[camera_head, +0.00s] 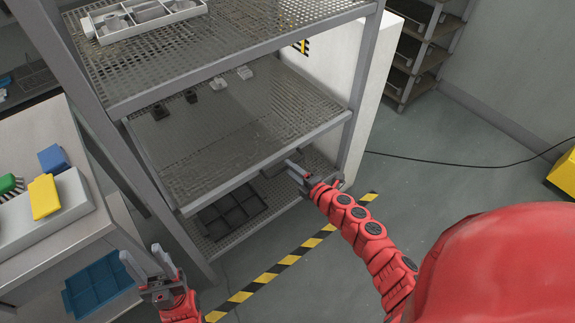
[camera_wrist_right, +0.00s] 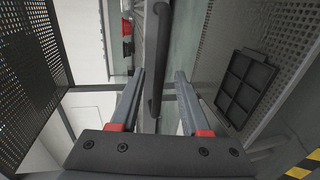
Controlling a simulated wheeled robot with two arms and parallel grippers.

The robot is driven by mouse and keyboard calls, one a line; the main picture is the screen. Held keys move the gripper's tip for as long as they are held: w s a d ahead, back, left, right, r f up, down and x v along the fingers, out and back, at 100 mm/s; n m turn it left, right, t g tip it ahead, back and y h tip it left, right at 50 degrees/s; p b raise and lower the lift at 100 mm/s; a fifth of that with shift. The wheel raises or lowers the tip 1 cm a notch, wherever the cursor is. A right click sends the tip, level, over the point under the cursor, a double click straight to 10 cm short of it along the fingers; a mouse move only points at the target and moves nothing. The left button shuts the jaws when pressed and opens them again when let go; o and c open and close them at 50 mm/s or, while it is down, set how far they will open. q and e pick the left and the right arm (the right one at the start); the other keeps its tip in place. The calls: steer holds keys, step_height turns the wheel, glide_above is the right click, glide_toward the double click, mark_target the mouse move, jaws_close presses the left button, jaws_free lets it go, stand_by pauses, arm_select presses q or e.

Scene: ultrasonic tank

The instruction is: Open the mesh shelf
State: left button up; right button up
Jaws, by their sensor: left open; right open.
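The metal rack has several mesh shelves; the middle mesh shelf (camera_head: 225,140) is level, with its grey front rail facing me. My right gripper (camera_head: 291,168) is at that shelf's front edge, right of its middle. In the right wrist view the gripper (camera_wrist_right: 160,75) is open, and a dark bar with a bent end (camera_wrist_right: 156,50) shows between its fingers. I cannot tell whether the fingers touch the bar or whether it lies beyond them. My left gripper (camera_head: 148,262) is open and empty at the lower left, apart from the rack.
A dark divided tray (camera_head: 232,213) lies on the low mesh shelf and shows in the right wrist view (camera_wrist_right: 246,88). A white tray (camera_head: 145,22) is on the upper shelf. A counter stands left, with a blue tray (camera_head: 100,287) below.

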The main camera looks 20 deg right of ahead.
steer(key=shift+x, duration=1.35)
jaws_close()
stand_by(0.5)
